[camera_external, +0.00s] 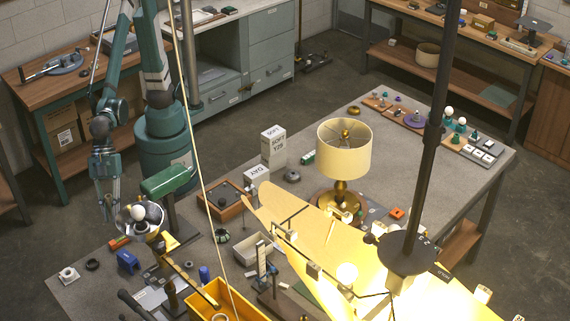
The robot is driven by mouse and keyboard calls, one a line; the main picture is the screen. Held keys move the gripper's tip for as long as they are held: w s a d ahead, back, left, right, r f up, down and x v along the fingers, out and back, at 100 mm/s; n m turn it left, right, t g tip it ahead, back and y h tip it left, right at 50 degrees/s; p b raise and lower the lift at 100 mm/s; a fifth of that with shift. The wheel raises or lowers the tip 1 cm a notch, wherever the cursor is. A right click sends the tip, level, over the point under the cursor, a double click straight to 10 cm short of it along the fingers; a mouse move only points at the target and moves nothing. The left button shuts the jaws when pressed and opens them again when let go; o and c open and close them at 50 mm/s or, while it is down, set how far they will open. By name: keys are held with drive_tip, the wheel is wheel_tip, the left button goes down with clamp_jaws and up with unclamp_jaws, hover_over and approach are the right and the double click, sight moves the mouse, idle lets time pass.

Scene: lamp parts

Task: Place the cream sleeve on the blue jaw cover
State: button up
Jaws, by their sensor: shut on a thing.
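My gripper (108,214) hangs fingers-down at the left, over the near left part of the grey table. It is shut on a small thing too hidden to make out. A blue block-like piece (128,262), perhaps the blue jaw cover, sits on the table below and right of my gripper. A second, smaller blue piece (204,273) stands further right. I cannot clearly identify the cream sleeve. A small whitish round fitting (68,275) on a flat base lies at the table's left corner, apart from my gripper.
A metal reflector with a white bulb (140,216) stands close right of my gripper, beside a green lamp head (164,181). A yellow bin (205,302), a wooden tray (222,203) and a brass lamp with a cream shade (344,150) stand further right.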

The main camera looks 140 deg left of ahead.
hover_over(127, 265)
wheel_tip(127, 265, down, 10)
drive_tip(key=shift+f, duration=0.25)
drive_tip(key=shift+d, duration=0.1)
idle(0.3)
drive_tip(key=shift+w+f, duration=0.1)
drive_tip(key=shift+f, duration=2.8)
drive_tip(key=shift+f, duration=2.05)
drive_tip(key=shift+f+b, duration=0.2)
drive_tip(key=shift+b, duration=0.2)
drive_tip(key=o, duration=0.8)
drive_tip(key=shift+r, duration=0.3)
